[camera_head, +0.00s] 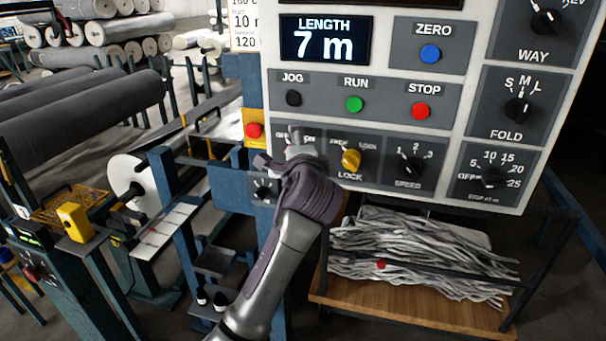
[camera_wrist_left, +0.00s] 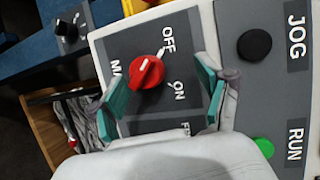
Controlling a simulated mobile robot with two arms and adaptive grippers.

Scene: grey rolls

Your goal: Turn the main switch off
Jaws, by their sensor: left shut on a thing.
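The main switch is a red knob (camera_wrist_left: 147,72) on a dark plate with OFF and ON labels, seen in the left wrist view. The white line on the knob slants toward the OFF side. My left gripper (camera_wrist_left: 163,95) has its teal finger pads on either side of the knob and is shut on it. In the head view my left gripper (camera_head: 293,143) is at the lower left of the white control panel (camera_head: 470,45) and hides the knob and part of its labels.
The yellow LOCK knob (camera_head: 351,158) is just right of my gripper, with the SPEED knob (camera_head: 409,167) beyond it. A red button on a yellow box (camera_head: 254,130) is close on the left. A shelf of grey strips (camera_head: 420,255) lies below the panel.

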